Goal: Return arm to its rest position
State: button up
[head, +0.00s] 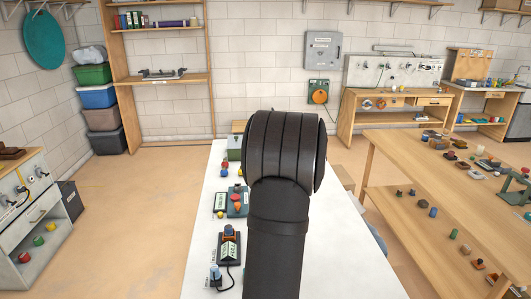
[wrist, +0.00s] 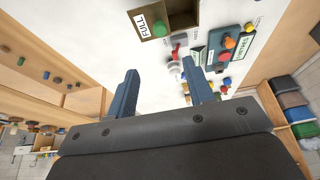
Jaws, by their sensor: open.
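My gripper (wrist: 158,82) shows in the wrist view with its two blue fingers spread wide apart. Only white tabletop shows between them, so it holds nothing. In the head view my black arm rises through the middle and hides part of the white table (head: 335,240); the gripper is hidden there. Beyond the fingertips in the wrist view are a box (wrist: 187,30) labelled FULL with a green ball (wrist: 160,28) in it, a red-and-white piece (wrist: 176,62) and a teal control box (wrist: 226,42) with coloured knobs. The fingers look apart from all of these.
Along the white table's left side in the head view stand a green box (head: 234,149), a teal device (head: 237,204) and a corded device (head: 229,249). A wooden table (head: 440,185) with several small pieces stands right. A shelf unit (head: 160,78) is behind. The left floor is open.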

jog(key=x, duration=1.6)
jog(key=shift+f, duration=0.15)
jog(key=shift+o, duration=0.4)
dwell(0.4)
